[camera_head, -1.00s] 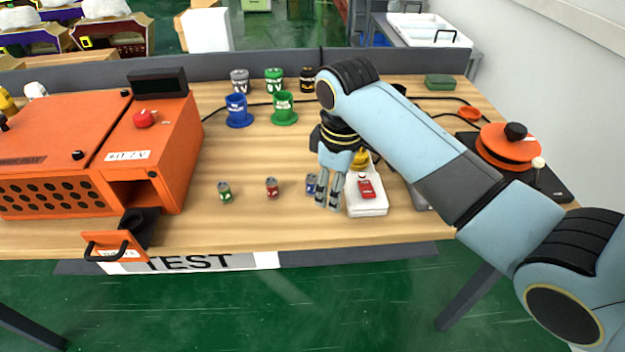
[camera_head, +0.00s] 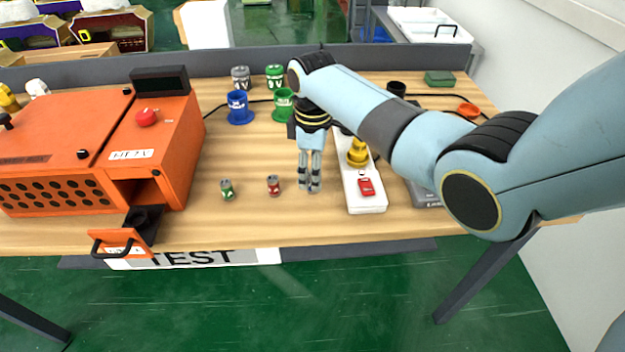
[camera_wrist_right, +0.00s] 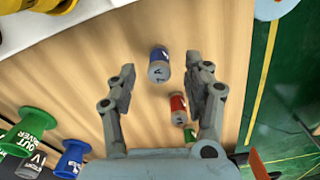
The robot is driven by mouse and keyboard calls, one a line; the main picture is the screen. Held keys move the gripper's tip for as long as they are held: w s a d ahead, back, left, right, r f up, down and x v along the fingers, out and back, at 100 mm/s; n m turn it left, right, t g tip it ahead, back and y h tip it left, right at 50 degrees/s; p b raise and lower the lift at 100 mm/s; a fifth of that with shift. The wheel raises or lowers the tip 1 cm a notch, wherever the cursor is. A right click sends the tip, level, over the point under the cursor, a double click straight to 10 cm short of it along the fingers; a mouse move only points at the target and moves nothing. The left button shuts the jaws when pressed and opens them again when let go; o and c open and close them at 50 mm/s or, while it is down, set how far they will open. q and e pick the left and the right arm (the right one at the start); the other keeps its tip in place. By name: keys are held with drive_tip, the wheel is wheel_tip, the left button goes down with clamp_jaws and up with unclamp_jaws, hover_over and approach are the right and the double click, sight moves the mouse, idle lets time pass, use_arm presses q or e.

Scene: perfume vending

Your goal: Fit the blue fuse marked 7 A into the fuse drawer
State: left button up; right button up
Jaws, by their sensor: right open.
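The blue fuse (camera_wrist_right: 158,68) stands between the two spread fingers of my right gripper (camera_wrist_right: 161,75) in the right wrist view, with room on both sides. In the head view that gripper (camera_head: 309,187) points down at the table and mostly hides the blue fuse. The gripper is open and empty. The fuse drawer (camera_head: 120,242) is pulled out at the front of the orange tester (camera_head: 160,150), at the left. A green fuse (camera_head: 227,189) and a red fuse (camera_head: 273,185) stand between the tester and the gripper. My left gripper is out of view.
A white power strip (camera_head: 366,203) with a yellow plug (camera_head: 357,152) lies right beside the gripper. Blue (camera_head: 238,108) and green (camera_head: 282,106) spool-like cups stand behind. The table is clear between the drawer and the small fuses, apart from the table's front edge.

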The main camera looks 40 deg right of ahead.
drive_tip(key=shift+f, duration=0.85)
clamp_jaws()
